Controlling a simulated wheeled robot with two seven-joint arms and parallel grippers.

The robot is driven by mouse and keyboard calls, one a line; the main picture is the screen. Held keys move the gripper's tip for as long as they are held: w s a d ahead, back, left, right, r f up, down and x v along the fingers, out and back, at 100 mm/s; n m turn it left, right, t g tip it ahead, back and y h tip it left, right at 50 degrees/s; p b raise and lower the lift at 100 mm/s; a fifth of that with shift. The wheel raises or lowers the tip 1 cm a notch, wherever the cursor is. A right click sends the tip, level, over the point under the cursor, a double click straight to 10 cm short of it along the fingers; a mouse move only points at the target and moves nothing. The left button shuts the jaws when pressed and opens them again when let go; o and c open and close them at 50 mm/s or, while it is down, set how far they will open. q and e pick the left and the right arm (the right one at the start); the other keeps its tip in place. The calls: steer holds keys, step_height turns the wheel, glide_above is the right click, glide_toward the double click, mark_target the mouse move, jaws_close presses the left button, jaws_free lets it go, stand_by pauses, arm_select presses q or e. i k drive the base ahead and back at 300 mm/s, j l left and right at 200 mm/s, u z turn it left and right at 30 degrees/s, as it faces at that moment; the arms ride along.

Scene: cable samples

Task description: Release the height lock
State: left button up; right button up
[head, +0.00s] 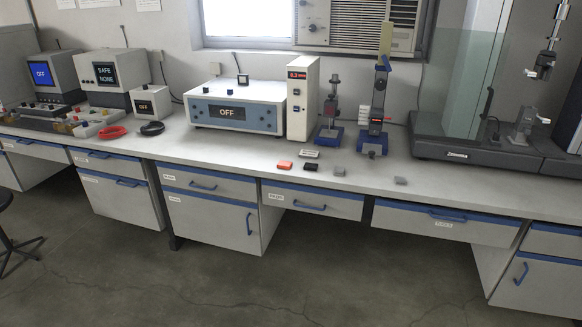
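No part labelled as a height lock can be read in the head view. A tall blue and dark test stand (379,100) stands upright on the bench, right of centre, with a small red display on its column. A smaller stand (331,110) on a blue base is just left of it. At the far right a dark machine base (460,150) carries a glass panel (463,85) and an upper clamp (543,65). Which of these carries the lock, I cannot tell. Neither of my grippers is in view.
The long bench (445,185) holds a white unit reading OFF (235,108), a tall box with a red readout (302,98), monitors at the left, and red (112,132) and black (152,128) cable coils. Small blocks lie near the front edge. The floor (330,280) ahead is clear.

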mark_target(386, 61)
steer(key=i+l+z, duration=0.1)
steer(key=i+z, duration=0.15)
steer(key=i, duration=0.45)
steer(key=i+z, duration=0.25)
steer(key=i, duration=0.5)
